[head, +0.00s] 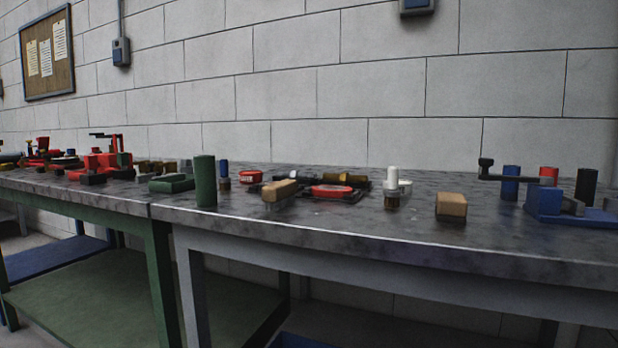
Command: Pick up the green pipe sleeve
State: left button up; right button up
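The green pipe sleeve (205,181) is a dark green cylinder. It stands upright on the grey workbench top (330,224), close to the front edge and left of the middle of the head view. Nothing covers its front. A low dark green block (171,184) lies just left of it, and a small blue-topped piece (224,176) stands just right of it. Neither of my grippers shows in this view.
Right of the sleeve are a tan block (280,191), a red oval piece (331,191), a white-topped piece (392,182) and another tan block (451,206). A blue vise (551,205) stands far right. Red parts (100,165) crowd the left. The front strip is mostly clear.

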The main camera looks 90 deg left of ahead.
aim_at(205, 168)
jog(key=k, duration=0.95)
jog(key=u, duration=0.25)
